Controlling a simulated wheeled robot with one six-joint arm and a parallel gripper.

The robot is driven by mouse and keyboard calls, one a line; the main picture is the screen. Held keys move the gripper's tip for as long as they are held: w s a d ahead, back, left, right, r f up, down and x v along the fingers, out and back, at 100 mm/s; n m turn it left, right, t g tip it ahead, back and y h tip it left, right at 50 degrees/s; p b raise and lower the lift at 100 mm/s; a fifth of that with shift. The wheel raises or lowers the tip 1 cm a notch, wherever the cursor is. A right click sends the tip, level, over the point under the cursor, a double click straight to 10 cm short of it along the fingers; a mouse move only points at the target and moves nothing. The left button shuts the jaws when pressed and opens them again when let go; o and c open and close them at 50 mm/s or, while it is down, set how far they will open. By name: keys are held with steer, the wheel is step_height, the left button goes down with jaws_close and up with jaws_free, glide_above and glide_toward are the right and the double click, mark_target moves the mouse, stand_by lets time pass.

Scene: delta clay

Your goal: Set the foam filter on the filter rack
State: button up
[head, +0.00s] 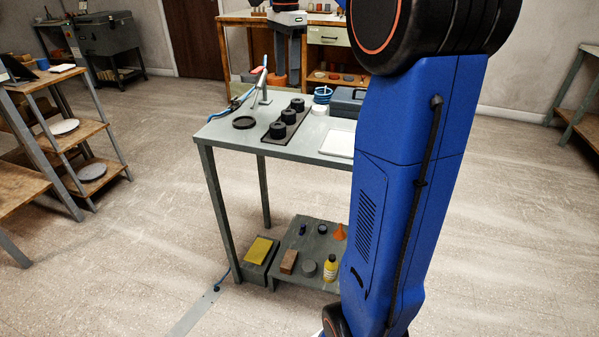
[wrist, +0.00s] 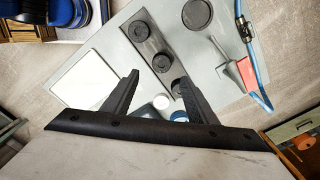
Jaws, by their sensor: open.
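Three black round cylinders, which look like foam filters, stand in a row on a long dark strip on the grey table. The far cylinder (head: 298,104) also shows in the wrist view (wrist: 178,88), close to my right finger. The strip (head: 271,135), also in the wrist view (wrist: 151,48), looks like the filter rack. I cannot tell which cylinder the task means. A flat black round dish (head: 243,122) lies left of the strip. My gripper (head: 291,82) is open and empty, above the table's far part. It also shows in the wrist view (wrist: 156,85).
A white tray (head: 338,144), a small white round item (head: 318,109), a blue coil (head: 323,94) and a grey-blue case (head: 347,102) stand right of the strip. The lower shelf holds a yellow pad (head: 258,250) and a bottle (head: 330,268).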

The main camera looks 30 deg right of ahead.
steer(key=s+a+f+n+t, duration=0.1)
steer(key=s+a+f+n, duration=0.4)
steer(key=s, duration=0.5)
steer(key=s+a+f+n+t, duration=0.2)
steer(key=s+a+f+n, duration=0.3)
steer(key=s+f+n, duration=0.2)
steer(key=s+a+f+n+t, duration=0.1)
steer(key=s+a+f+n, duration=0.4)
steer(key=s, duration=0.7)
step_height(320, 180, down, 4)
steer(key=shift+s+a+f+n+t, duration=0.15)
steer(key=shift+s+n+t, duration=0.25)
steer(key=shift+n, duration=0.6)
steer(key=shift+c, duration=0.7)
